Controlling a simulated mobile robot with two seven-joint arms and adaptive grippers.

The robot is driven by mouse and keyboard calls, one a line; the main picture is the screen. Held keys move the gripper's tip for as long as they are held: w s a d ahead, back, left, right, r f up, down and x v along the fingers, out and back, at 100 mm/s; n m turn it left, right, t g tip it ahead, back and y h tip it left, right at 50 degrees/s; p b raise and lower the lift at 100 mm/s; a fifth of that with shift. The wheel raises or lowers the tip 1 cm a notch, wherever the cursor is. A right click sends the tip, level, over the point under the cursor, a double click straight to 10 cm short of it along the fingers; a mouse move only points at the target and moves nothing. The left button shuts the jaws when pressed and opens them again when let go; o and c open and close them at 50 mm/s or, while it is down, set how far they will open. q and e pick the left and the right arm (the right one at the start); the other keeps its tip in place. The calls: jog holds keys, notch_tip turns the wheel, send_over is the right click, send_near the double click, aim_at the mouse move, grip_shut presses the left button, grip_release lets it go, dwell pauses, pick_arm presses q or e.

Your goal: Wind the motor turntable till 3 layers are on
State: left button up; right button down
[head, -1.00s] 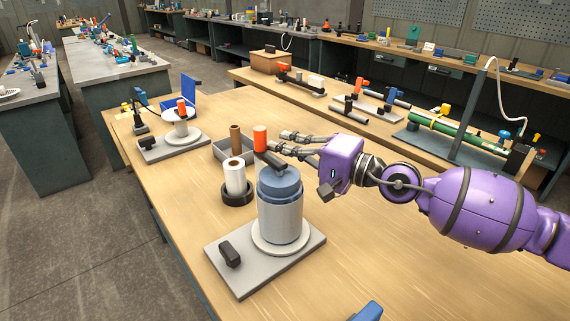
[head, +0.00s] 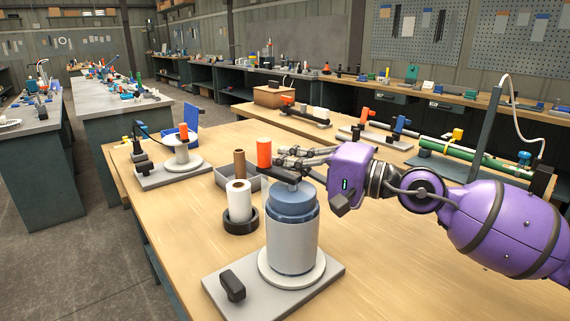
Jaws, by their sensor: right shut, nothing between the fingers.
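The motor turntable is a grey base plate (head: 215,291) with a pale round disc (head: 313,277) and a black block (head: 232,286) on it. A motor with a pale grey body (head: 292,237) and a blue-grey top (head: 292,203) stands upright on the disc. A dark crank arm (head: 281,173) with an orange upright knob (head: 264,152) lies across above the motor. My right gripper (head: 280,157) is shut and empty, with its fingertips just right of the knob, close above the crank arm. Whether they touch is unclear. The number of layers cannot be made out. My left gripper is out of view.
A white roll (head: 239,203) stands in a black ring holder (head: 240,225) left of the motor. A grey tray (head: 224,178) with a brown tube (head: 239,163) is behind it. A smaller turntable (head: 183,166) stands farther back. The table right of the motor looks clear.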

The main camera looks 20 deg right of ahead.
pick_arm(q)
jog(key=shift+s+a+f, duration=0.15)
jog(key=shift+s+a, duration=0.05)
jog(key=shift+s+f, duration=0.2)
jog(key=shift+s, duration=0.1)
